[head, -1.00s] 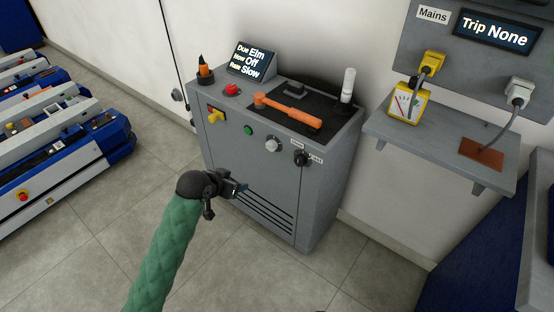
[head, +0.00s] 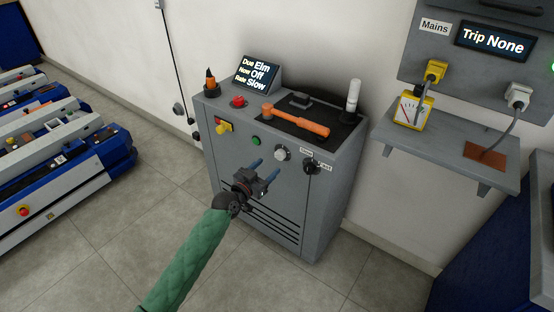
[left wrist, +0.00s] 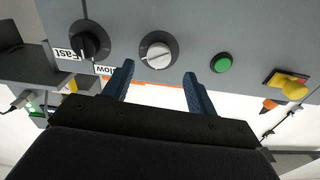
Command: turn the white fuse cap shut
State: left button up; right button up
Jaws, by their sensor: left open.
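The white fuse cap (head: 281,153) is a round, pale knob on the front of the grey cabinet (head: 325,215), between a green button and a black knob. It also shows in the left wrist view (left wrist: 157,54), with a dark slot or mark across its face. My left gripper (head: 264,169) is open and empty, its two blue fingers pointing at the cabinet front, a little below and left of the cap. In the left wrist view the fingertips (left wrist: 159,72) stand on either side of the cap's line, apart from it. My right gripper is out of view.
Beside the cap are the green button (head: 256,141) and black Slow/Fast knob (head: 311,167). A yellow handle (head: 224,126) sits further left. An orange hammer (head: 295,119) lies on top. A wall shelf (head: 445,160) juts out at right. Floor in front is clear.

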aim_at(278, 158)
pick_arm(q)
jog(key=x, duration=0.6)
jog(key=shift+w+d, duration=0.15)
jog(key=shift+w, duration=0.05)
jog(key=c, duration=1)
